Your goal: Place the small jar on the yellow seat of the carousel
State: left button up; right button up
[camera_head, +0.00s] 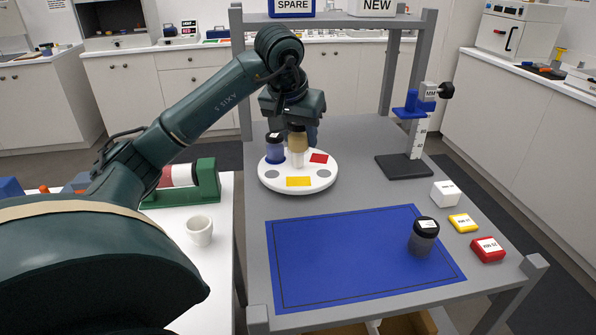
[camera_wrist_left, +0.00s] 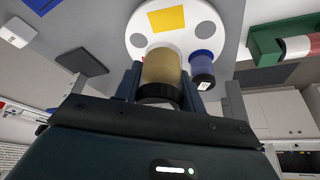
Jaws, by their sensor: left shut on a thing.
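My left gripper (camera_head: 297,132) reaches over the white carousel (camera_head: 272,184) and is shut on a tan jar with a black lid. In the wrist view this jar (camera_wrist_left: 161,68) sits between the fingers. In the head view the jar (camera_head: 298,143) is above the carousel, behind the yellow seat (camera_head: 298,181). A short white part shows below it; I cannot tell whether they touch. The yellow seat is bare, and also shows in the wrist view (camera_wrist_left: 167,19). A blue jar (camera_head: 275,154) with a dark lid stands on the carousel, left of the held jar. My right gripper is not in view.
A dark grey jar (camera_head: 423,242) stands on the blue mat (camera_head: 335,260). A stand with a blue slider (camera_head: 413,106) is right of the carousel. White (camera_head: 446,193), yellow (camera_head: 463,223) and red (camera_head: 487,249) blocks lie along the right edge. A white cup (camera_head: 199,231) stands on the left table.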

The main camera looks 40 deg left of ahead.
aim_at(294, 144)
pick_arm(q)
notch_tip(294, 144, down, 8)
jog(key=shift+r, duration=0.25)
jog(key=shift+f, duration=0.15)
jog(key=o, duration=1)
jog(key=shift+c, duration=0.2)
jog(key=shift+r, duration=0.4)
jog(key=v, duration=1)
jog(key=shift+s+d+r, duration=0.15)
jog(key=shift+s+r, duration=0.05)
jog(key=shift+r, duration=0.05)
jog(key=shift+s+r, duration=0.2)
jog(key=shift+r, duration=0.2)
